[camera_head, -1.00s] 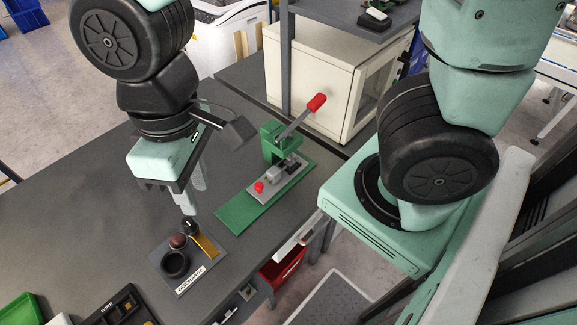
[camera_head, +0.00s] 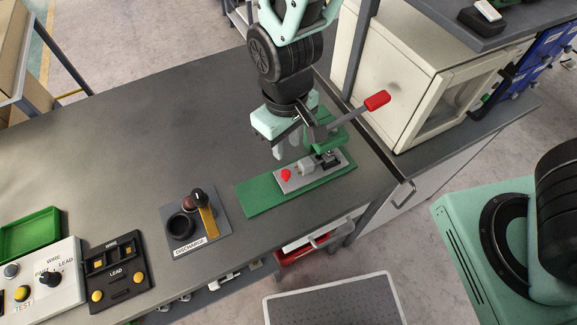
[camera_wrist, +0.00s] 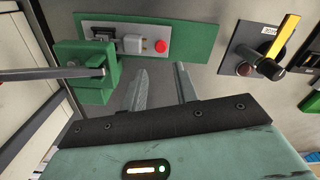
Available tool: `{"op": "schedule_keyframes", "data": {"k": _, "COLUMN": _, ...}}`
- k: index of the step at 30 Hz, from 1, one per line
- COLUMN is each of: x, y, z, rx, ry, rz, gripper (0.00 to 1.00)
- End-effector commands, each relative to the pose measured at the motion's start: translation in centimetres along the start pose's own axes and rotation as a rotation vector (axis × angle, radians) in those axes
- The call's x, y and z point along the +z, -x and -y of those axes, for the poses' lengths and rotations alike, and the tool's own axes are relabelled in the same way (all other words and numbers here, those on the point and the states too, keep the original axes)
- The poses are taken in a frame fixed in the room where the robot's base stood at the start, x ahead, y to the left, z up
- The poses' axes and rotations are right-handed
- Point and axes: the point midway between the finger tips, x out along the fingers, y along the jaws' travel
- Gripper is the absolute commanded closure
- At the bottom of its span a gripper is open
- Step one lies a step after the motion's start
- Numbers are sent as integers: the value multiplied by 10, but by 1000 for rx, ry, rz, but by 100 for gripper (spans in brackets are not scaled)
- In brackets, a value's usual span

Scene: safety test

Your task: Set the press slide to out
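The press has a green base plate (camera_head: 256,198), a green body and a long lever with a red grip (camera_head: 377,100). Its grey slide (camera_head: 297,180) carries a red knob (camera_head: 286,175) at the left end, and a light block sits behind the knob. In the wrist view the red knob (camera_wrist: 161,46) and the slide (camera_wrist: 105,34) show near the top. My gripper (camera_head: 290,150) is above and behind the slide, apart from the knob. Its fingers (camera_wrist: 158,80) are spread with nothing between them. The arm partly hides the press body in the head view.
A discharge panel (camera_head: 222,232) with a yellow-handled switch stands left of the press. Farther left are a black lead box (camera_head: 118,285), a white test box (camera_head: 50,262) and a green tray (camera_head: 30,232). A white cabinet (camera_head: 400,75) stands behind right. The back-left tabletop is clear.

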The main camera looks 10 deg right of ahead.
Motion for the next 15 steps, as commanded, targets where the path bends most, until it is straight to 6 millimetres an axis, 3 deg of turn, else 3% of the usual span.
{"op": "schedule_keyframes", "data": {"k": 9, "x": 1, "y": -66, "z": -1, "rx": 0, "ry": -3, "rz": 5, "gripper": 70}}
{"op": "schedule_keyframes", "data": {"k": 15, "x": 0, "y": -94, "z": 0, "rx": -1, "ry": -2, "rz": 3, "gripper": 70}}
